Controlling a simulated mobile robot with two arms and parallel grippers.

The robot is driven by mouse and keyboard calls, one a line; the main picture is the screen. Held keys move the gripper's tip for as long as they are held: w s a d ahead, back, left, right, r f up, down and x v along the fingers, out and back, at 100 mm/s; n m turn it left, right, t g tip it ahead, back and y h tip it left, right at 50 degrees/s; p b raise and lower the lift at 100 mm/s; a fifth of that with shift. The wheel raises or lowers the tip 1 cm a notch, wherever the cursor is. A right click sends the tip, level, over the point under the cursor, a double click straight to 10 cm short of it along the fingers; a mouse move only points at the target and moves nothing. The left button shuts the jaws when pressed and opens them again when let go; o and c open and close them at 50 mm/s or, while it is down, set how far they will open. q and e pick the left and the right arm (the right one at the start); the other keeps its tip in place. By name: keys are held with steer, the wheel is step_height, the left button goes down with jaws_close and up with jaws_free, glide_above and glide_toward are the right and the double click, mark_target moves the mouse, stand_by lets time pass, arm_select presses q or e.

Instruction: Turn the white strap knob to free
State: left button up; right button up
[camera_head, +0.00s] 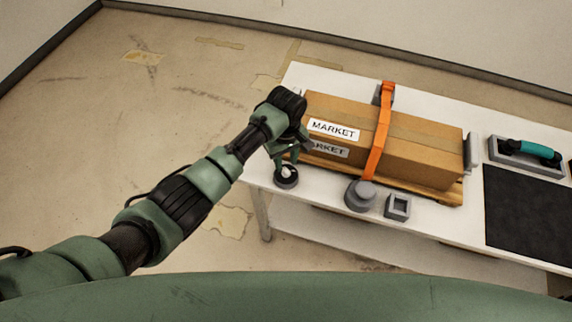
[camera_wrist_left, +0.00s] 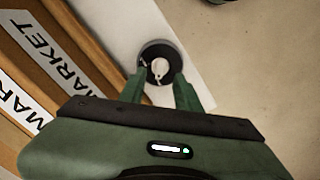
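The white strap knob (camera_wrist_left: 159,67) shows in the left wrist view as a small pale grip on a dark round base (camera_wrist_left: 150,52). In the head view the knob (camera_head: 287,173) is at the table's near left corner, partly covered by my gripper. My left gripper (camera_head: 286,155) is above it, pointing down. In the left wrist view its two green fingers (camera_wrist_left: 160,80) are apart, one on each side of the knob, with nothing gripped. I cannot tell whether the fingers touch the knob. My right gripper is not in view.
A cardboard box (camera_head: 420,142) marked MARKET lies on a wooden pallet beside the knob, with an orange strap (camera_head: 377,145) over it. A grey round piece (camera_head: 360,193) and a grey square socket (camera_head: 397,206) stand in front. A teal-handled tool (camera_head: 530,150) and dark mat (camera_head: 528,212) are at right.

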mark_target(286, 170)
arm_select(q)
steer(key=shift+r, duration=2.25)
